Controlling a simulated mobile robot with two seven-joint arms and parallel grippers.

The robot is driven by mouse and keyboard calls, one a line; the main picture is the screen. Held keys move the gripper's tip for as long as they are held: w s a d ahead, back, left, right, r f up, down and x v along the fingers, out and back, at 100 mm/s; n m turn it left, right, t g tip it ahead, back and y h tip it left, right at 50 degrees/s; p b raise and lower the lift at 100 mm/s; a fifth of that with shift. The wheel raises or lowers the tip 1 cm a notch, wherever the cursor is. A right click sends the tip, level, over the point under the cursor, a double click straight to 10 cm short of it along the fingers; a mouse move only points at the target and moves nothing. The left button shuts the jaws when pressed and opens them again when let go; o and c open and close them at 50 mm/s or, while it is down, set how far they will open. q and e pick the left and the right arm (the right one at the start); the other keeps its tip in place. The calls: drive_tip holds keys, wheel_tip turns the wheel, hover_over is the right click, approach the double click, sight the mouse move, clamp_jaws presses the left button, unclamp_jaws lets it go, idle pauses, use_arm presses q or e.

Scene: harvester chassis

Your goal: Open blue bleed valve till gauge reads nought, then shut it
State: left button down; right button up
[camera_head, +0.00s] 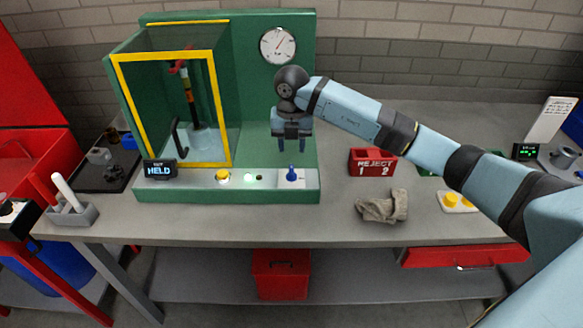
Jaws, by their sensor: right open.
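The blue bleed valve (292,173) stands on a pale plate at the right end of the green rig's front ledge. The round white gauge (278,46) is on the rig's green back panel; its needle is too small to read surely. My right gripper (291,143) is open and points down, a little above the blue valve and apart from it. Nothing shows between its fingers. My left gripper is not clearly in view; a dark and red part shows at the left edge.
A yellow-framed guard (172,164) encloses the rig's left side. A display reading HELD (160,169), a yellow button (222,177) and a lit white lamp (248,179) line the ledge. A red REJECT box (372,162) and a crumpled cloth (382,206) lie to the right.

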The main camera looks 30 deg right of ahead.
sight(291, 169)
wheel_tip(291, 169, down, 9)
drive_tip(key=shift+r+p, duration=0.1)
drive_tip(key=shift+p, duration=0.35)
clamp_jaws()
